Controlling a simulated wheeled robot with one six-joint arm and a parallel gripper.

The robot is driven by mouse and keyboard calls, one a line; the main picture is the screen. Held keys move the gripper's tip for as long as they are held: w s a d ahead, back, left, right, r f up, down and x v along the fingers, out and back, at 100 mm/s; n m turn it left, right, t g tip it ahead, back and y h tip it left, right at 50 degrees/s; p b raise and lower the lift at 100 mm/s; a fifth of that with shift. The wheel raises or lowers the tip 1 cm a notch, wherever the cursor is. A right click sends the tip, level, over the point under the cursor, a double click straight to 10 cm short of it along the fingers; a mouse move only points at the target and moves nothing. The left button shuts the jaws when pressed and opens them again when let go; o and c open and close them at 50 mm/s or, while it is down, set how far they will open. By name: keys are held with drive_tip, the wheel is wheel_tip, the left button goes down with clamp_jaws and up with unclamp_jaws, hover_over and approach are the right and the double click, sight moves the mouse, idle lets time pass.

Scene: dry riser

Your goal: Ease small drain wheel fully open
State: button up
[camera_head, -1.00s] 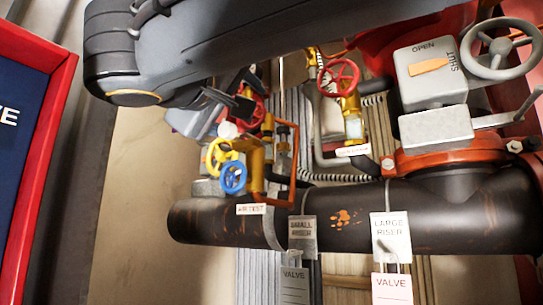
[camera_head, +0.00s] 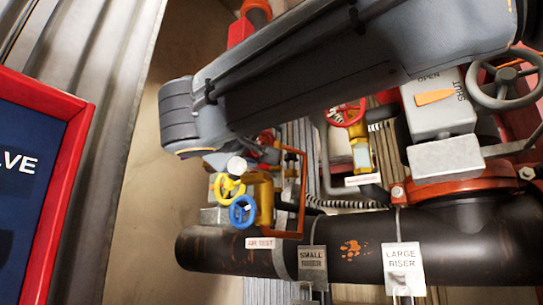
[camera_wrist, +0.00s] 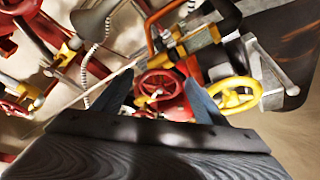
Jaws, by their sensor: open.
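A small red handwheel (camera_wrist: 160,86) stands between my open fingers in the wrist view. My gripper (camera_wrist: 156,78) has one finger on each side of it; I cannot tell if they touch the wheel. In the head view my arm covers most of my gripper, and only bits of red (camera_head: 268,138) show near it. Another red handwheel (camera_head: 346,113) on a yellow valve is partly covered by my arm. No readable label tells which red wheel is the drain.
A yellow wheel (camera_head: 229,187) and a blue wheel (camera_head: 242,210) sit close below my gripper. The yellow wheel also shows beside my right finger (camera_wrist: 236,95). A black pipe (camera_head: 350,235) runs below.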

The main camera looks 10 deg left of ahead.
drive_tip(key=c, duration=1)
drive_tip(key=shift+c, duration=0.2)
drive_tip(key=shift+n, duration=0.3)
drive_tip(key=n+y+p, duration=0.1)
drive_tip(key=n, duration=0.1)
drive_tip(key=n+g+p, duration=0.1)
drive_tip(key=n, duration=0.2)
drive_tip(key=shift+r+y+p, duration=0.1)
drive_tip(key=shift+y+p, duration=0.2)
drive_tip(key=shift+y, duration=0.1)
drive_tip(key=n+g+p, duration=0.1)
drive_tip(key=n+p, duration=0.3)
drive_tip(key=shift+g, duration=0.4)
drive_tip(key=shift+f, duration=0.2)
